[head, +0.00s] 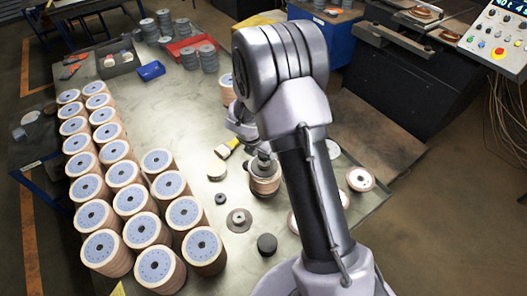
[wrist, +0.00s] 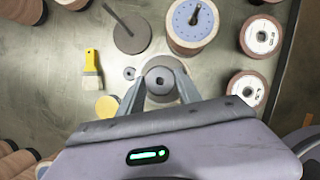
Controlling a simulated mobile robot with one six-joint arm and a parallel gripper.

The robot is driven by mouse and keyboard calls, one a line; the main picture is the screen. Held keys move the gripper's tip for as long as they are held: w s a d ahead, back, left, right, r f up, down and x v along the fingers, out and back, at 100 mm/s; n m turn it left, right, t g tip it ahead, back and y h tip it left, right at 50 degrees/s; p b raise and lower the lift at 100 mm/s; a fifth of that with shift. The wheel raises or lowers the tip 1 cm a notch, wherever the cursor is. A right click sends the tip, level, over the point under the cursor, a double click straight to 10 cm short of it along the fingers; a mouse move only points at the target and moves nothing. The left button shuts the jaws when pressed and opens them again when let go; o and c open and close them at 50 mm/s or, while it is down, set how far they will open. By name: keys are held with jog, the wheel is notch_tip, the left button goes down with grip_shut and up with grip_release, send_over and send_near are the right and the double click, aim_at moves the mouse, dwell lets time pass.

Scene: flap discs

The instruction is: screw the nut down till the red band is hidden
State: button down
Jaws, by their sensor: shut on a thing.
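My gripper (wrist: 160,92) is shut on a round dark grey nut (wrist: 160,81) with a hole in its middle, one finger on each side. In the head view my gripper (head: 262,158) is right over a short stack of brown flap discs (head: 265,184), partly behind my arm. The nut sits at the top of this stack; I cannot tell how far down it is. The red band does not show in either view. A spindle end inside the nut is too small to make out.
A yellow-handled brush (wrist: 92,70) and a yellowish disc (wrist: 107,106) lie to the left. A base with a thin rod (wrist: 131,35) and a blue-labelled stack (wrist: 193,22) stand behind. Rows of disc stacks (head: 130,200) fill the left side. A black knob (head: 267,244) lies in front.

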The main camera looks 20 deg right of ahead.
jog(key=shift+s+f, duration=0.1)
dwell(0.3)
jog(key=shift+f+b, duration=0.8)
jog(key=shift+f, duration=0.2)
jog(key=shift+f, duration=0.2)
dwell(0.3)
jog(key=c, duration=0.7)
grip_release()
jog(key=shift+c, duration=0.2)
